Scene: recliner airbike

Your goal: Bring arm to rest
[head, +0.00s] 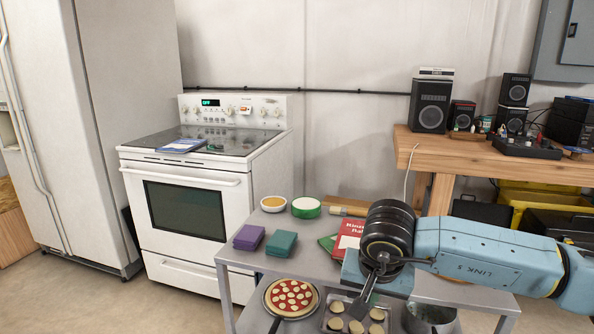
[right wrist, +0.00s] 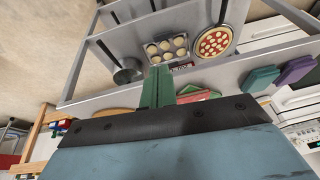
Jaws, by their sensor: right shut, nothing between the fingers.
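My right arm comes in from the right in the head view, with blue links and a black wrist joint. Its dark gripper (head: 362,303) points down in front of the grey cart (head: 330,262), over the tray area. In the right wrist view the two fingers (right wrist: 157,85) are together and hold nothing. I cannot tell exactly how high they are above the cart. My left arm and gripper are not in view.
Near the gripper are a pizza on a pan (head: 291,297), a tray of round pieces (head: 338,323), a metal pot (head: 430,318) and books (head: 349,235). Purple (head: 249,237) and teal (head: 281,244) boxes lie left. A white stove (head: 190,205) and wooden table (head: 470,150) stand behind.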

